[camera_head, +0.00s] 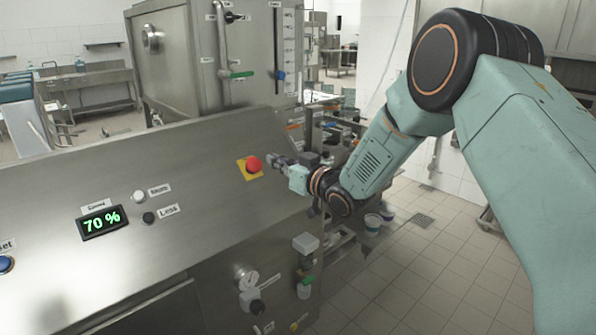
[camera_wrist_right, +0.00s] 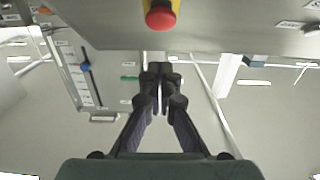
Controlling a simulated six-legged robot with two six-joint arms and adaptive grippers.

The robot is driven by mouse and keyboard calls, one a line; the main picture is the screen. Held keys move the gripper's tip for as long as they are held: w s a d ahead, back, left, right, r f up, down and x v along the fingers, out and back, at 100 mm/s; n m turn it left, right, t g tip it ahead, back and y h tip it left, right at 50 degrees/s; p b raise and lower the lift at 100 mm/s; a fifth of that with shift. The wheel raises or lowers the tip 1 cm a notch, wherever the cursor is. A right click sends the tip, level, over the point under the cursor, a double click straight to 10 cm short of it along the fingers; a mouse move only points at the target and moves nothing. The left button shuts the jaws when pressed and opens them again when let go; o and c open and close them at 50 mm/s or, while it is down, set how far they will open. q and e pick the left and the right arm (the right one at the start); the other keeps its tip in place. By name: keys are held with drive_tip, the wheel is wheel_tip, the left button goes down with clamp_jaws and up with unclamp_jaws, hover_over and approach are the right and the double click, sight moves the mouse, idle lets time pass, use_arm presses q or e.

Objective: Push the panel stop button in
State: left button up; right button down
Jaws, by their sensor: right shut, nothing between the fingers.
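The red stop button (camera_head: 253,164) sits on a yellow square plate (camera_head: 243,172) near the right end of the sloped steel panel. My right gripper (camera_head: 277,160) is just to the right of the button, with its fingers pointing toward it. In the right wrist view the button (camera_wrist_right: 160,17) is at the top centre, and the shut, empty fingertips (camera_wrist_right: 160,72) are below it in the picture. A gap shows between the fingertips and the button in that view. The button stands out from its plate. My left gripper is not in view.
The panel (camera_head: 160,165) also has a display reading 70 % (camera_head: 101,221), a white button (camera_head: 139,197), a black button (camera_head: 148,217) and a blue button (camera_head: 5,264). A steel tank (camera_head: 175,60) with valves stands behind. Open tiled floor (camera_head: 440,270) lies to the right.

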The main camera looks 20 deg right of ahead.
drive_tip(key=v, duration=0.6)
drive_tip(key=shift+s+b, duration=0.2)
drive_tip(key=shift+b, duration=0.1)
drive_tip(key=shift+s+d, duration=0.15)
drive_tip(key=s+a+f+m+g+h+b, duration=0.1)
drive_tip(key=s+f+g+b, duration=0.3)
drive_tip(key=f, duration=0.6)
drive_tip(key=s+f+m+g+h, duration=0.1)
drive_tip(key=s+f+m+h, duration=0.1)
drive_tip(key=s+f, duration=0.6)
drive_tip(key=s+a+f+m+g+h+b, duration=0.1)
drive_tip(key=s+f+g, duration=0.25)
drive_tip(key=f, duration=0.75)
drive_tip(key=s+f+g+b, duration=0.2)
drive_tip(key=s+f+b, duration=0.1)
drive_tip(key=s+f, duration=0.4)
drive_tip(key=s+f+g+h+b, duration=0.1)
drive_tip(key=s+f+g+b, duration=0.2)
drive_tip(key=s+f, duration=0.4)
drive_tip(key=s+f+g+h+b, duration=0.1)
drive_tip(key=s+f+g+b, duration=0.2)
drive_tip(key=s+f, duration=0.5)
drive_tip(key=s+b, duration=0.1)
drive_tip(key=s, duration=0.8)
drive_tip(key=shift+a, duration=0.25)
